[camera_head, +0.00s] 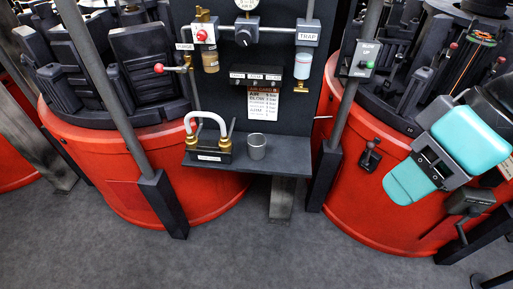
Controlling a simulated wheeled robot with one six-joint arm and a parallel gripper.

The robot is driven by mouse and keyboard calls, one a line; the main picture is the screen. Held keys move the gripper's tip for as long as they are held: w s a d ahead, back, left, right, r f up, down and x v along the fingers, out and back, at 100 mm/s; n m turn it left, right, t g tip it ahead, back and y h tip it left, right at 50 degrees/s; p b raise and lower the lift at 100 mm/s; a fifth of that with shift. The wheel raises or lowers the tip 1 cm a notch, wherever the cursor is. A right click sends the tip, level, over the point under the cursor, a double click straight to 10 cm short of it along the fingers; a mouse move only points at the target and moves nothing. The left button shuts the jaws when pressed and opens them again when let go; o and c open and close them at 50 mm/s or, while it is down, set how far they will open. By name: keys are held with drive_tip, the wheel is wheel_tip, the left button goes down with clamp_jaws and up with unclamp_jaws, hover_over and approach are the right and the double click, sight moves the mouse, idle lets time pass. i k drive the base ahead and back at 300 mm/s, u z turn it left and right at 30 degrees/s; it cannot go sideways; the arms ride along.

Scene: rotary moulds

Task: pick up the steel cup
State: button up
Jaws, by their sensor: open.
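The steel cup (257,146) is a small grey metal cup. It stands upright on the dark shelf (285,154) in the middle of the view, open end up. My gripper (437,164) is at the right, with a grey body and teal parts, in front of the red machine base. It is open and well to the right of the cup, not touching it. I see nothing held in it, though its inner faces are partly hidden.
A block with brass fittings and a white looped hose (206,121) stands just left of the cup. A dark panel with gauges and valves rises behind. Grey posts (344,107) flank the shelf. Red machine bases (134,170) stand on both sides; the front floor is clear.

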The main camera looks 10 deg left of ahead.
sight(255, 142)
drive_tip(key=u, duration=0.5)
drive_tip(key=k, duration=0.65)
drive_tip(key=u, duration=1.15)
drive_tip(key=i, duration=1.25)
drive_tip(key=z, duration=0.8)
drive_tip(key=i, duration=0.3)
drive_tip(key=z, duration=0.3)
